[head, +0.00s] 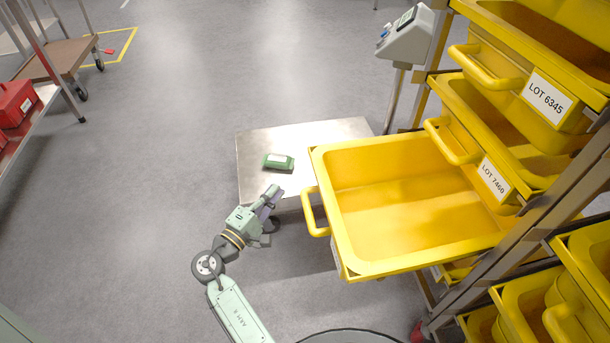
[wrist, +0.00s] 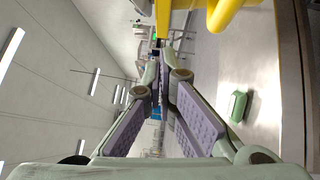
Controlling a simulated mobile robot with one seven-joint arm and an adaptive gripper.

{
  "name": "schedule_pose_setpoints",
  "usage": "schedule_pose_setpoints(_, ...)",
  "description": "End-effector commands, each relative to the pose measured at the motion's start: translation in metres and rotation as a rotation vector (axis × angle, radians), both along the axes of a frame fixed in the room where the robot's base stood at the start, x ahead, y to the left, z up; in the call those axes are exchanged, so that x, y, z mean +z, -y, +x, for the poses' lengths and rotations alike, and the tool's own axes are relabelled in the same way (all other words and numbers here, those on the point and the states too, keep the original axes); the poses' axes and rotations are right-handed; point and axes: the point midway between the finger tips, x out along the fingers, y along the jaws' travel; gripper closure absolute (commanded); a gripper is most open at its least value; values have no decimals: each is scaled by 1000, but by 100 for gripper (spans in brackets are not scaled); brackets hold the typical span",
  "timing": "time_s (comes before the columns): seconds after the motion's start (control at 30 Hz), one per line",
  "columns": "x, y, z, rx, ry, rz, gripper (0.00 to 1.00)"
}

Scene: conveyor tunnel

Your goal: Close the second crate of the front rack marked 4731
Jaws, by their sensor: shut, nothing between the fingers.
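A yellow crate (head: 405,262) is pulled far out of the rack in the head view, empty, its handle (head: 310,212) facing left. Its label is turned out of sight, and no 4731 mark is readable. My gripper (head: 272,193) is shut and empty, to the left of the handle and apart from it. The wrist view shows my gripper's two fingers (wrist: 164,76) close together, with a yellow handle (wrist: 228,10) at the top edge.
Crates marked LOT 6345 (head: 547,97) and LOT 7460 (head: 494,178) sit above the pulled-out crate. A metal platform (head: 250,150) bears a green object (head: 278,161). A grey console (head: 405,42) stands behind. Another rack with yellow crates (head: 530,300) is at lower right. Open floor lies left.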

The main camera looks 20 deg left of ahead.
Motion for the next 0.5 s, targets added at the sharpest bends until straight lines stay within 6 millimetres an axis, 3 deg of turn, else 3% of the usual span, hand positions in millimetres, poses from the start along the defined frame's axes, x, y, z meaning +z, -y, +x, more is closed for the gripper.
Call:
schedule_pose_setpoints(0.17,5,5,23,-4,2,1,100)
schedule_pose_setpoints(0.5,13,18,94,-2,1,3,100)
